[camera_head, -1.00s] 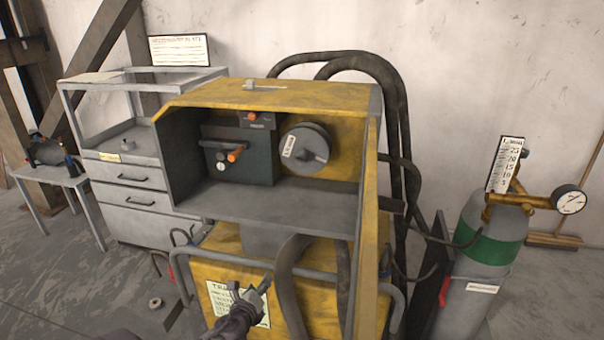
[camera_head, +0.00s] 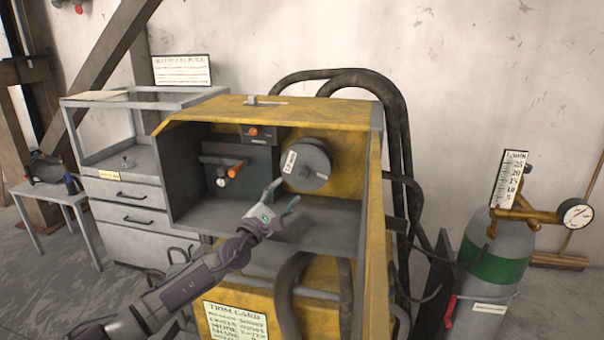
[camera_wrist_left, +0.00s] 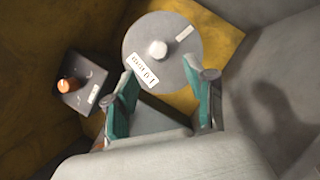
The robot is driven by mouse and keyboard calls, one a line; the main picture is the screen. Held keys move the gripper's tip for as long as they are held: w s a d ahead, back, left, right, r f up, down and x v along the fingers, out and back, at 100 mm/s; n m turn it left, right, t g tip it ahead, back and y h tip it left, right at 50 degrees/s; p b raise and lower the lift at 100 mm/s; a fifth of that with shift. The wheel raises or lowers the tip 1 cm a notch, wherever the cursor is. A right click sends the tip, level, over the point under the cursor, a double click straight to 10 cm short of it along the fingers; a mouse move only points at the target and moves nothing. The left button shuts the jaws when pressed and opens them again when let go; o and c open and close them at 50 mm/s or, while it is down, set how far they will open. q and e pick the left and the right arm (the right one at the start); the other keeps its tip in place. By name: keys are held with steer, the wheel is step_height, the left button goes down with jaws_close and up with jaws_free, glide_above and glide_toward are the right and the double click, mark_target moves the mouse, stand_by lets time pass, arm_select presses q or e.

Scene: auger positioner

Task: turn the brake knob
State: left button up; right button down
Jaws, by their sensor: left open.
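A round grey spool disc (camera_head: 312,160) with a white label is mounted at the right of the yellow cabinet's open bay. A pale round knob (camera_wrist_left: 157,49) stands at its centre in the left wrist view. An orange knob (camera_head: 253,131) sits on a small dark panel left of the disc; it seems to be the orange knob (camera_wrist_left: 68,85) in the wrist view. No readable label tells which is the brake knob. My left gripper (camera_head: 283,196) is open and empty, just below and in front of the disc, apparently not touching it. My right gripper is not in view.
The yellow cabinet (camera_head: 220,112) has side walls and a grey shelf (camera_head: 330,222) around the bay. A dark feeder unit with an orange handle (camera_head: 237,167) is at the left inside. Thick black hoses (camera_head: 398,120) run behind, and a gas cylinder (camera_head: 495,262) stands at right.

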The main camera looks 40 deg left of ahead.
mark_target(300, 176)
arm_select(q)
steer(key=b+x, duration=0.1)
steer(key=x, duration=0.8)
steer(key=shift+c, duration=0.3)
jaws_close()
